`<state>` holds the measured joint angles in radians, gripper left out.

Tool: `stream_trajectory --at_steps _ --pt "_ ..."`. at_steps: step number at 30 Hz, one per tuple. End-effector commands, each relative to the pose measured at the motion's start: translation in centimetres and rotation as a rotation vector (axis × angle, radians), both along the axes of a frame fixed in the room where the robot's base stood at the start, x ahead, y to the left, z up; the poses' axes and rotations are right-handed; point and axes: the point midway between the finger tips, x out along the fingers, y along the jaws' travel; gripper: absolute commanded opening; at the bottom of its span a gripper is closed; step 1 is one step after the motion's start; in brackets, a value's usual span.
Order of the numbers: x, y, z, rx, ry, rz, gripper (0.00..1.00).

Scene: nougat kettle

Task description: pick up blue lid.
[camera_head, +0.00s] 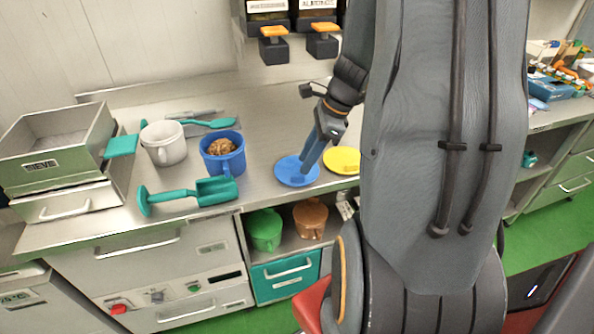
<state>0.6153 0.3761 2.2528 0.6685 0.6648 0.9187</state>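The blue lid (287,175) is a flat round disc lying on the steel counter, near its front edge. My gripper (306,168) reaches down from the upper right, with its fingertips over the right part of the blue lid. The fingers look bluish and overlap the lid, so its middle is partly hidden. I cannot tell whether they touch the lid or are closed on something. A yellow lid (343,160) lies just right of the blue lid, partly hidden by my arm. A blue mug (225,163) with brown contents stands to the left.
A white mug (163,144), a teal scoop (215,190) and a teal spatula (208,123) are on the left of the counter (262,135). A steel box (55,150) stands far left. Dispensers (273,45) hang at the back.

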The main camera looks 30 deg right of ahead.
Motion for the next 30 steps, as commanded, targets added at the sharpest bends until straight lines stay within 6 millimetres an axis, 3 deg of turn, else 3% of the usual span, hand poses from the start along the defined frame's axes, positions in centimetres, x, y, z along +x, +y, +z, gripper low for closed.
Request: stream_trajectory --at_steps 12,22,28,30 --pt "0.8 1.3 -4.3 -0.001 0.001 0.004 0.31" --pt "0.9 1.5 -4.8 -0.003 -0.001 0.002 0.31" --pt "0.9 1.5 -4.8 -0.003 -0.001 0.002 0.00" --pt "0.9 1.5 -4.8 -0.003 -0.001 0.002 0.00"
